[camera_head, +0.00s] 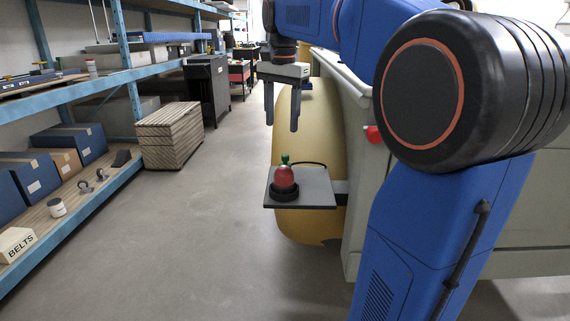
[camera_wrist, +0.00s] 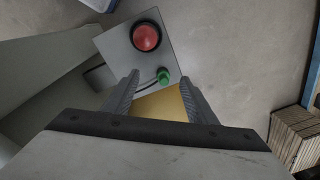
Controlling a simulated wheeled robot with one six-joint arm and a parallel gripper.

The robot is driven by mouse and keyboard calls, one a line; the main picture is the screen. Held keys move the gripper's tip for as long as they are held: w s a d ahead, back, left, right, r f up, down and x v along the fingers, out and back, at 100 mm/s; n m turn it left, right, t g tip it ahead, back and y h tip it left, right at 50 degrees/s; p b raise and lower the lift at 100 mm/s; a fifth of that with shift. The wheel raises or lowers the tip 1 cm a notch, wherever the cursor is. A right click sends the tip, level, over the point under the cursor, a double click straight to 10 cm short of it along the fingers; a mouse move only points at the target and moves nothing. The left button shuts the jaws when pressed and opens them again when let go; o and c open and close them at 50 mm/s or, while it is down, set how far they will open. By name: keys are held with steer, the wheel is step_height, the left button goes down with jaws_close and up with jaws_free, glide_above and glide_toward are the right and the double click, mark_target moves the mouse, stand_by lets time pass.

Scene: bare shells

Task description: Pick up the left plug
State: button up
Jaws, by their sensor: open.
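A grey square plate (camera_head: 318,188) juts out from the side of a machine. On it stands a red rounded piece (camera_head: 284,176) in a black round base, with a smaller green piece (camera_head: 285,159) behind it and a dark cable. The wrist view shows the red piece (camera_wrist: 146,37) near the top and the green piece (camera_wrist: 163,77) lower, close to the line between my fingertips. I cannot tell which piece is the left plug. My gripper (camera_head: 281,128) is open and empty, pointing down above the plate and apart from both pieces.
A yellow rounded body (camera_head: 310,130) stands behind the plate, against the grey-green machine (camera_head: 353,225). A blue-framed shelf (camera_head: 70,220) with boxes and small parts runs along the left. A wooden crate (camera_head: 170,135) stands beside it. The floor between is clear.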

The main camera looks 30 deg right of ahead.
steer(key=w+d+r+m, duration=0.2)
steer(key=w+d, duration=0.2)
glide_above(285, 155)
steer(key=shift+m+g, duration=0.4)
step_height(285, 155, down, 11)
steer(key=shift+s+f, duration=0.1)
steer(key=shift+d+f, duration=0.1)
steer(key=shift+f, duration=2.8)
steer(key=c, duration=1.1)
